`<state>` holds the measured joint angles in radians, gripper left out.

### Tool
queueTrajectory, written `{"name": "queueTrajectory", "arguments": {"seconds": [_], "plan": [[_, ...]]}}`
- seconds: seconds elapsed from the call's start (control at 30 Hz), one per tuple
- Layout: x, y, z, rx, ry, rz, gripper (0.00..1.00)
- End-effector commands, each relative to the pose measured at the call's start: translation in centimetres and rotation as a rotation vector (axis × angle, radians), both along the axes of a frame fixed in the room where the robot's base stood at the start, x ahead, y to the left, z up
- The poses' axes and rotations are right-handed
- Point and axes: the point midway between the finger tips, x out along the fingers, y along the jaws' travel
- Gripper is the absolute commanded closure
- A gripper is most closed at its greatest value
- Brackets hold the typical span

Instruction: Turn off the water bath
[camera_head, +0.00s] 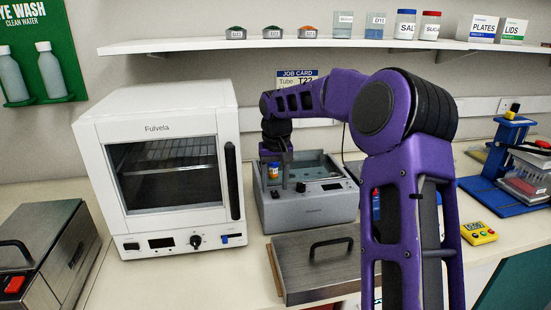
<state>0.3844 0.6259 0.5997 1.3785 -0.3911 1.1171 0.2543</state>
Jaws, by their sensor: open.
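The water bath (312,213) is a grey box with an open top, standing on the bench right of the white oven. Its sloping front panel has a dark knob (300,187) and a small display (332,187). I cannot read the display or tell the knob's setting. A small bottle with an orange cap (273,170) stands in the left part of the basin. My gripper (286,183) points down over the left part of the bath, close to the bottle and just left of the knob. It is open; its fingers are small and partly hidden, and contact cannot be told.
A metal lid with a black handle (318,265) lies in front of the bath. The white oven (165,170) stands close on its left. A shelf (330,43) runs above. A yellow timer (478,233) and blue rack (500,170) are at right.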

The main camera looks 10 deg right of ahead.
Motion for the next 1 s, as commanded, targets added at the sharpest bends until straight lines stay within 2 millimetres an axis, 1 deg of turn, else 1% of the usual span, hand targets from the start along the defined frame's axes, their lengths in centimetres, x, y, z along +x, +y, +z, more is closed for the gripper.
{"name": "queueTrajectory", "arguments": {"seconds": [0.17, 0.4, 0.6, 0.7, 0.8, 1.0], "plan": [[-0.4, 0.0, 3.7, -0.002, -0.007, 0.0, 0.45], [-1.2, 0.0, 9.6, -0.001, -0.007, 0.001, 0.45], [-1.7, 0.1, 13.7, 0.0, -0.006, 0.001, 0.45], [-1.9, 0.0, 15.1, -0.001, -0.005, 0.001, 0.45], [-2.1, 0.0, 15.9, -0.001, -0.004, 0.001, 0.45], [-2.2, 0.0, 16.4, -0.001, -0.003, 0.001, 0.45]]}}
